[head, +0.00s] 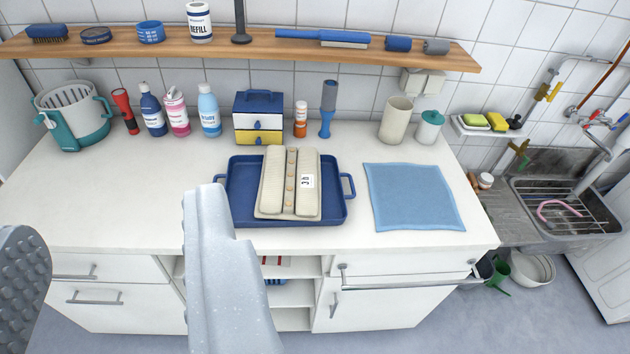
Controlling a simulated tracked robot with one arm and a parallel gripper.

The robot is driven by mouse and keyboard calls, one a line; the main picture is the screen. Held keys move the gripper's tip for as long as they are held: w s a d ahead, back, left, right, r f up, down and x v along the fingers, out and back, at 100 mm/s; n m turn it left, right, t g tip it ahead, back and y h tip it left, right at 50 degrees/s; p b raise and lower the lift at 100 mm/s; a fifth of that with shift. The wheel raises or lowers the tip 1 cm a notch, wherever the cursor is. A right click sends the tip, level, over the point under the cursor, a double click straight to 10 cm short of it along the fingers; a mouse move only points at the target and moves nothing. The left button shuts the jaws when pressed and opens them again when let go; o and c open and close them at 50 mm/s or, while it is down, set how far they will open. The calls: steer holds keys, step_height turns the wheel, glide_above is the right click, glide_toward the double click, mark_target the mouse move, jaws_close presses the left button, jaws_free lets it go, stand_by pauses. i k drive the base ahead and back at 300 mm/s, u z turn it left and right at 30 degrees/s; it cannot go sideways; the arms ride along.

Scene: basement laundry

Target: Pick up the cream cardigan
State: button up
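The cream cardigan (273,182) lies folded flat on a blue tray (232,190) on the white counter. It has a row of buttons down its middle and a small white label on its right half. My gripper (118,220) is open and empty at the lower left. One finger is a dark studded pad at the left edge, the other a pale speckled finger just left of and nearer than the tray. The pale finger overlaps the tray's left end in the picture, and I see no contact with the cardigan.
A blue cloth (413,197) lies right of the tray. Bottles (208,112), a small drawer box (258,118) and a teal-and-white basket (73,115) stand along the wall. A wooden shelf (240,48) runs above. The counter's left part is clear.

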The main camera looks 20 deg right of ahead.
mark_target(289, 188)
steer(key=z, duration=0.05)
steer(key=i, duration=1)
steer(key=u, duration=0.05)
